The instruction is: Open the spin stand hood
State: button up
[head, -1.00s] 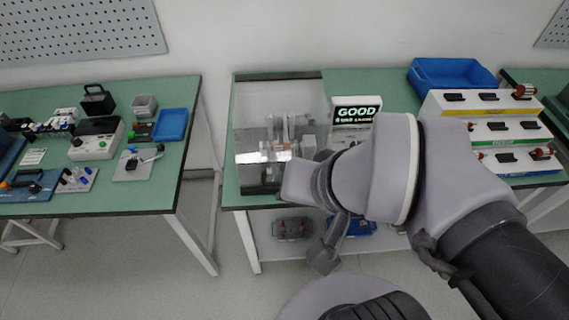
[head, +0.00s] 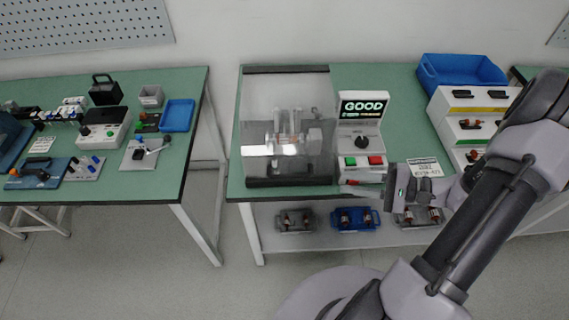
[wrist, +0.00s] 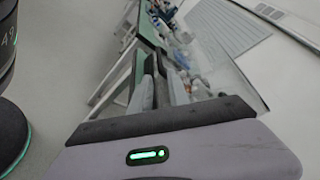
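The spin stand has a clear hood (head: 262,105) that sits down over its dark base (head: 290,182) on the middle table. Through the hood, grey uprights and a small copper-coloured part (head: 289,138) show. My gripper (head: 350,188) is at the table's front edge, right of the stand's base and in front of the control box, fingers pointing left. It appears open and empty, apart from the hood. In the wrist view the fingers (wrist: 163,85) show a narrow gap, with the hood hard to make out behind them.
The control box (head: 362,132) beside the hood has a lit GOOD screen, a black knob, and green and red buttons. A blue bin (head: 458,70) and a white rack (head: 455,115) stand to the right. Small trays (head: 355,226) lie on the shelf below. The left table (head: 120,185) holds tools.

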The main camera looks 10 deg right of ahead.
aim_at(294, 177)
jog(key=b+x, duration=0.4)
jog(key=x, duration=1.3)
jog(key=shift+s+a, duration=0.1)
jog(key=shift+s, duration=0.05)
grip_shut()
jog(key=shift+f, duration=0.1)
dwell(0.4)
